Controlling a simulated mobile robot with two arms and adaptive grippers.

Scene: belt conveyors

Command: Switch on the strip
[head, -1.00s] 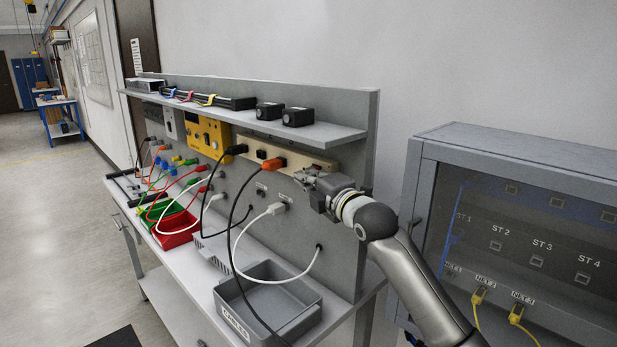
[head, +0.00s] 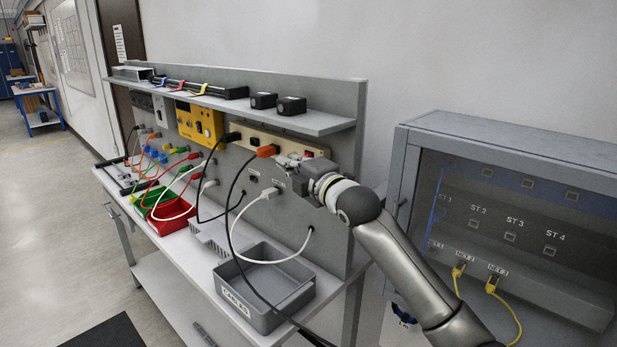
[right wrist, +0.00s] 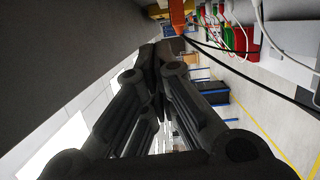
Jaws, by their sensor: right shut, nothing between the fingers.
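The beige power strip (head: 262,139) is fixed to the grey back panel under the shelf. A black plug (head: 231,138) and an orange plug (head: 266,151) sit in it. A small red switch (head: 309,154) shows at its right end; whether it is lit or which way it is tipped is too small to tell. My right gripper (head: 287,161) is at the strip's right part, just left of the switch; contact cannot be told. Its fingers (right wrist: 162,60) are shut and empty in the right wrist view, with the orange plug (right wrist: 178,14) beyond them. My left gripper is out of view.
The shelf (head: 270,113) overhangs the strip, with two black boxes on it. Cables hang below, near a grey bin (head: 265,318) on the bench. A white plug (head: 270,193) sits in the panel below my gripper. A grey cabinet (head: 410,150) stands at the right.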

